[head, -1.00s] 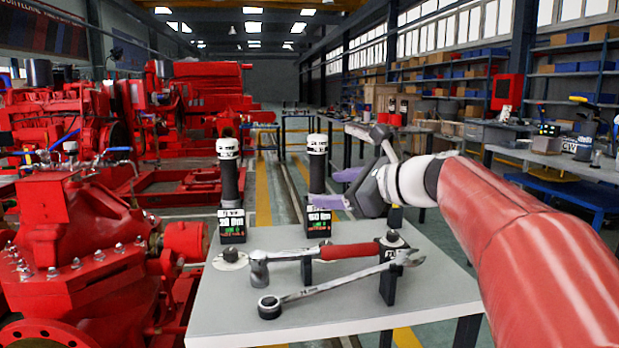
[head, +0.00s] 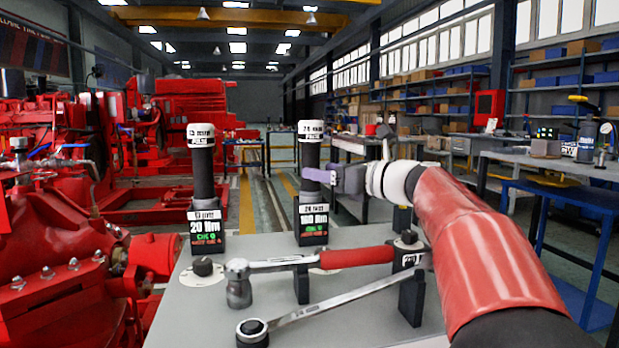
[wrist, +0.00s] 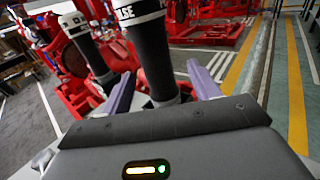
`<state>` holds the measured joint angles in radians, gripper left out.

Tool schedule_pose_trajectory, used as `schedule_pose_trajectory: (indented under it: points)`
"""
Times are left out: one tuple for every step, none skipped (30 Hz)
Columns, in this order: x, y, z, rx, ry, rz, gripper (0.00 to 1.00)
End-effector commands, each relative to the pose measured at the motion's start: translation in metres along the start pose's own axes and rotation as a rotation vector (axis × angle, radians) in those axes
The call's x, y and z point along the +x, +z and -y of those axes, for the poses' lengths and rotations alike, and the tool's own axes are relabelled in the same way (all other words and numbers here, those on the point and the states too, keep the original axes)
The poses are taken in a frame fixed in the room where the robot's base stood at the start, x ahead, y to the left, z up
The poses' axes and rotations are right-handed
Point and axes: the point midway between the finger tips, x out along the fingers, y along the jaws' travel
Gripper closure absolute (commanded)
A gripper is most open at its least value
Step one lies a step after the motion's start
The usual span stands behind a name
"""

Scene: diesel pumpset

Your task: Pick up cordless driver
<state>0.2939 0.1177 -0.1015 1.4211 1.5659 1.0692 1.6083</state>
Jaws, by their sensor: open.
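Two cordless drivers stand upright at the back of the grey table. Each has a black grip, a white top and a black labelled base. The left driver (head: 203,180) has a label that reads about 20 Nm. The left driver (wrist: 88,45) is outside the fingers.
A red-handled hammer-like tool (head: 355,257) and a long wrench (head: 340,301) lie on black stands at the front of the table (head: 205,315). Red pump machinery (head: 55,260) crowds the left side. A blue-framed bench (head: 570,185) stands at the right.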

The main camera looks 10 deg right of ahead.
Motion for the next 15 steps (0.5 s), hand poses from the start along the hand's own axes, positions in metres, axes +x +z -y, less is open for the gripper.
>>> schedule_pose_trajectory:
  points:
    - [0.007, 0.0, 0.0, 0.001, 0.001, -0.001, 0.39]
    - [0.01, 0.0, 0.0, 0.001, 0.001, -0.001, 0.39]
    - [0.015, 0.0, -0.001, 0.0, 0.002, -0.001, 0.39]
    - [0.018, 0.0, -0.002, 0.0, 0.002, 0.0, 0.39]
    - [0.023, 0.0, -0.002, -0.001, 0.002, 0.0, 0.39]
    - [0.029, 0.0, -0.003, -0.001, 0.002, -0.001, 0.39]
    - [0.034, 0.0, -0.003, 0.0, 0.002, -0.001, 0.39]
    - [0.039, 0.0, -0.004, -0.001, 0.002, -0.001, 0.39]
    - [0.045, 0.001, -0.004, 0.0, 0.002, -0.001, 0.39]
    - [0.049, 0.001, -0.003, 0.0, 0.001, -0.001, 0.39]
    - [0.052, 0.001, -0.003, 0.0, 0.001, -0.001, 0.39]
    - [0.055, 0.001, -0.003, 0.0, 0.0, -0.001, 0.39]
    - [0.057, 0.001, -0.003, -0.001, 0.001, -0.001, 0.39]
    - [0.059, 0.001, -0.003, -0.001, 0.001, -0.001, 0.39]
    - [0.06, 0.001, -0.003, -0.001, 0.0, -0.001, 0.39]
